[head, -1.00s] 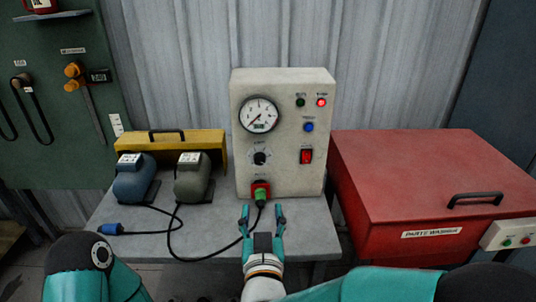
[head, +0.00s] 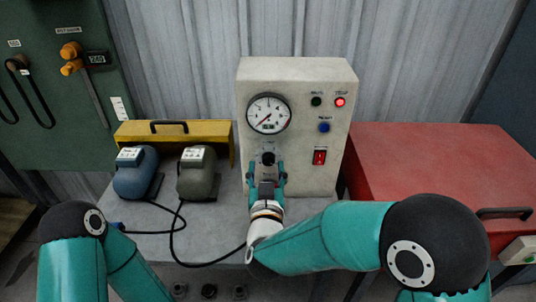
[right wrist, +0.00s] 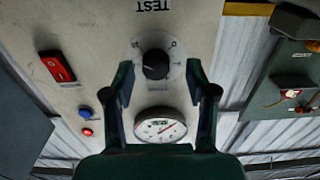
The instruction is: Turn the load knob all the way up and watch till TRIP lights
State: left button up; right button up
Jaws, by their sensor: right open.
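The load knob (head: 268,158) is a black knob on the front of the pale test box (head: 310,165), below the round gauge (head: 269,113). The gauge needle points to the lower left in the head view. The red lamp labelled TRIP (head: 340,101) is lit; the green lamp (head: 316,101) looks dark. My right gripper (head: 267,174) is open just in front of the knob. In the right wrist view the knob (right wrist: 155,66) shows between the two spread fingers, with no visible contact. My left arm shows at lower left, its gripper out of frame.
A blue button (head: 324,127) and a red rocker switch (head: 319,157) sit right of the knob. A blue motor (head: 135,178) and a grey-green motor (head: 197,180) stand left on the bench. A black cable (head: 172,235) crosses the bench. A red parts washer (head: 430,165) stands right.

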jog(key=shift+w+d, duration=0.2)
jog(key=shift+w, duration=0.5)
grip_shut()
jog(key=m+b, duration=0.2)
jog(key=b, duration=0.2)
jog(key=shift+f, duration=0.2)
jog(key=shift+r, duration=0.1)
jog(key=shift+r+m, duration=0.15)
jog(key=shift+m, duration=0.15)
grip_release()
jog(key=shift+s, duration=0.15)
